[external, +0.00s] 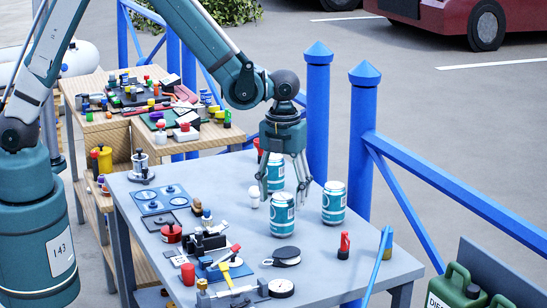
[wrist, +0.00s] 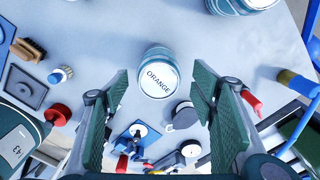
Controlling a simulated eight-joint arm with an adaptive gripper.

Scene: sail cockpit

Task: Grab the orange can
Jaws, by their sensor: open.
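The orange can is a teal and white can whose pale lid reads "ORANGE" in the wrist view (wrist: 158,80). It stands upright on the grey table and appears to be the front can in the external view (external: 283,214). In the wrist view my gripper (wrist: 160,92) has one finger pad on each side of the lid, with clear gaps. A similar can (external: 334,203) stands to the right, and another (external: 275,175) stands behind, partly hidden by my fingers.
Small tools crowd the table's left side. Blue posts (external: 317,110) and a rail border the far right. Bare table (external: 225,178) shows left of the cans.

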